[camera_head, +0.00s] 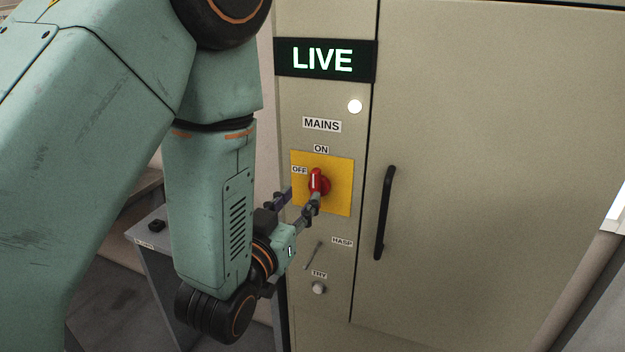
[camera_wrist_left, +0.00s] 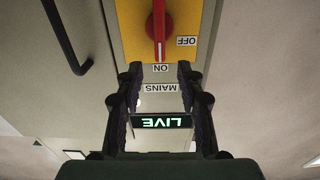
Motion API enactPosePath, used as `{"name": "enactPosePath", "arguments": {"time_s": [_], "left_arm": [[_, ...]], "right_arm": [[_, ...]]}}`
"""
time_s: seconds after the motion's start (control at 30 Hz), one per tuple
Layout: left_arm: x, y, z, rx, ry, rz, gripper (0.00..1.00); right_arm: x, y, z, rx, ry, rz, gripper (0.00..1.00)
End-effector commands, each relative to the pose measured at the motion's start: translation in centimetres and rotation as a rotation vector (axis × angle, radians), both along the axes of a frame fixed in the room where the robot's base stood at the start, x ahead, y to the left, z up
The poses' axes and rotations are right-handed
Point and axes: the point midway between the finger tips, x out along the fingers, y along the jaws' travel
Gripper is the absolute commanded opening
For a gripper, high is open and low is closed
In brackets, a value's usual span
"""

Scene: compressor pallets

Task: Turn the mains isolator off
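The mains isolator is a red rotary handle (camera_head: 316,182) on a yellow plate (camera_head: 340,200) on the beige cabinet. Its handle stands upright, pointing at the ON label (camera_head: 321,149); the OFF label (camera_head: 299,170) is to its left. My left gripper (camera_head: 301,199) is just below and in front of the handle, open, with one fingertip overlapping the handle's lower part in the head view. In the upside-down left wrist view the handle (camera_wrist_left: 158,25) lies beyond the gap between the open fingers (camera_wrist_left: 160,72); I cannot tell whether they touch it. My right gripper is not in view.
A lit LIVE sign (camera_head: 324,60) and a white lamp (camera_head: 355,106) are above the isolator. A hasp (camera_head: 313,255) and a TRY button (camera_head: 319,288) are below it. A black door handle (camera_head: 385,212) stands out to the right. A grey box (camera_head: 155,240) is behind my arm.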

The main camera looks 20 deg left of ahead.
Motion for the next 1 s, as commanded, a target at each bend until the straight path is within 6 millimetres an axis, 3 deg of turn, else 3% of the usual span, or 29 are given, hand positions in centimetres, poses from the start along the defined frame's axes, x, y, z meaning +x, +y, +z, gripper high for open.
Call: {"name": "enactPosePath", "arguments": {"time_s": [0.5,0.9,1.0], "left_arm": [[6.7,0.0,0.0,-0.002,0.003,0.001,0.38],[7.4,0.0,-0.1,-0.001,0.005,0.0,0.38],[7.4,0.0,-0.1,-0.001,0.005,0.0,0.3]], "right_arm": [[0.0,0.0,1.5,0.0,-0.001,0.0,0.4],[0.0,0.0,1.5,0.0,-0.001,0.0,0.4],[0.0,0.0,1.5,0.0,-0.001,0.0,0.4]]}}
